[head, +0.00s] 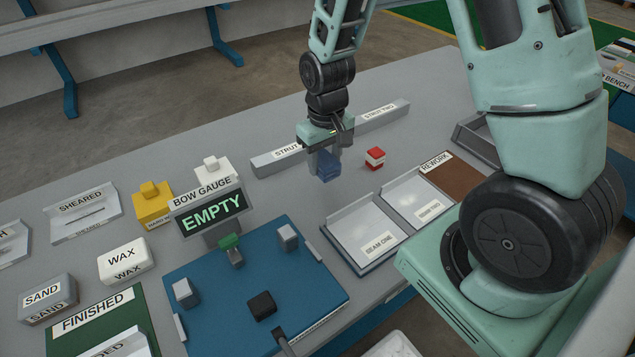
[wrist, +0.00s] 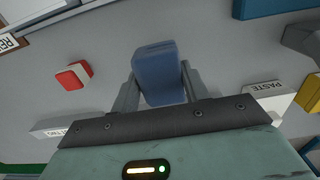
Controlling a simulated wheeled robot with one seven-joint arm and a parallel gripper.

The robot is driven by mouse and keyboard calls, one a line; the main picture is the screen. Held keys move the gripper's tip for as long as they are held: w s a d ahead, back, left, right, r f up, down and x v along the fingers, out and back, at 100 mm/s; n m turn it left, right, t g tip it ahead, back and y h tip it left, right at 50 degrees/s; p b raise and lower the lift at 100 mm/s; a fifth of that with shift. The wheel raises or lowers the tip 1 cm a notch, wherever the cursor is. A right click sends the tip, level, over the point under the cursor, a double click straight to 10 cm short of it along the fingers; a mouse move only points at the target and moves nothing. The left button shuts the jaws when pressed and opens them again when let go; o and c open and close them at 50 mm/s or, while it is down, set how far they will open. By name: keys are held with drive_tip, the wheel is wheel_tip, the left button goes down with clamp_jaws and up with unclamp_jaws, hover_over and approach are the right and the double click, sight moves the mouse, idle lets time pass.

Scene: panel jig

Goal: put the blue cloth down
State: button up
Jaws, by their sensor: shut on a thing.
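The blue cloth (head: 326,165) is a small folded block held between the fingers of my gripper (head: 327,150) in the head view. In the wrist view the blue cloth (wrist: 160,73) sits between both fingers of my gripper (wrist: 158,85), which is shut on it. The gripper points down over the grey table, in front of the strut rail. I cannot tell whether the cloth touches the table top.
A red and white block (head: 375,158) stands just right of the gripper. The long strut rail (head: 280,160) runs behind. Seam trays (head: 367,234), a rework tray (head: 455,172) and a blue jig plate (head: 210,275) with a gauge reading EMPTY (head: 210,212) lie nearer.

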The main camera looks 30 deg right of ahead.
sight(325, 191)
drive_tip(key=shift+f, duration=3.25)
drive_tip(key=shift+f, duration=0.15)
drive_tip(key=o, duration=0.9)
